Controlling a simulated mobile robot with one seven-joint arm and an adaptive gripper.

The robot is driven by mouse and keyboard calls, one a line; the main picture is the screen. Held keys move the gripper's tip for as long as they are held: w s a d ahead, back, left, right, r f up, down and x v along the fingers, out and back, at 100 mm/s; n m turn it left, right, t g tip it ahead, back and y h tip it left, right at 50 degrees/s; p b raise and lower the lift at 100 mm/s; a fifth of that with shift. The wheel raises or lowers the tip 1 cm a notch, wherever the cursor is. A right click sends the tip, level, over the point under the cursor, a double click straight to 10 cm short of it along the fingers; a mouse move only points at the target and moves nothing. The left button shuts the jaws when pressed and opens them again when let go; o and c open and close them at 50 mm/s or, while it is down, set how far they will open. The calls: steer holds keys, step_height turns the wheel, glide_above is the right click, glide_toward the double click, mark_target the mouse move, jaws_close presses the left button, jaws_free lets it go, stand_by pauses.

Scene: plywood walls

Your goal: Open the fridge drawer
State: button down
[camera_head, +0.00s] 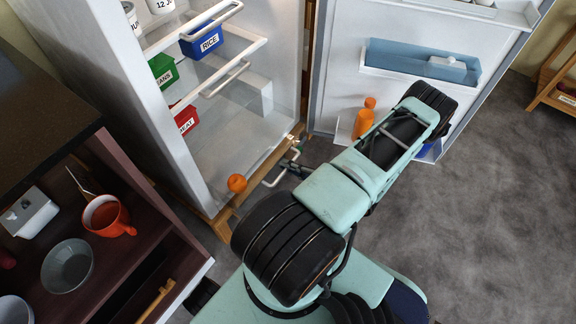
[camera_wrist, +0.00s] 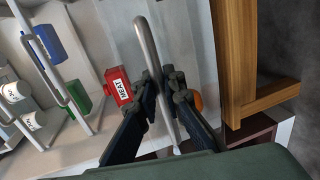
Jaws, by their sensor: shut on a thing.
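The fridge stands open in the head view, its white inside (camera_head: 235,125) on the left and its door (camera_head: 425,28) swung out to the right. A pale bar handle (camera_head: 270,183) shows low at the fridge's front edge. My gripper (camera_head: 293,166) is at this handle, partly hidden behind my arm. In the wrist view, my gripper (camera_wrist: 162,85) is shut on the grey handle (camera_wrist: 149,45), one finger on each side of the bar. The drawer's front is largely hidden, so I cannot tell how far it is out.
An orange round thing (camera_head: 237,183) sits at the fridge's front edge. Red (camera_head: 186,119), green (camera_head: 163,70) and blue (camera_head: 203,40) boxes stand inside. An orange bottle (camera_head: 364,117) is in the door shelf. A cabinet with a red mug (camera_head: 107,216) is left; grey floor is clear right.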

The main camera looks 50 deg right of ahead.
steer(key=c, duration=2.3)
jaws_free()
steer(key=v, duration=1.2)
steer(key=shift+d, duration=0.1)
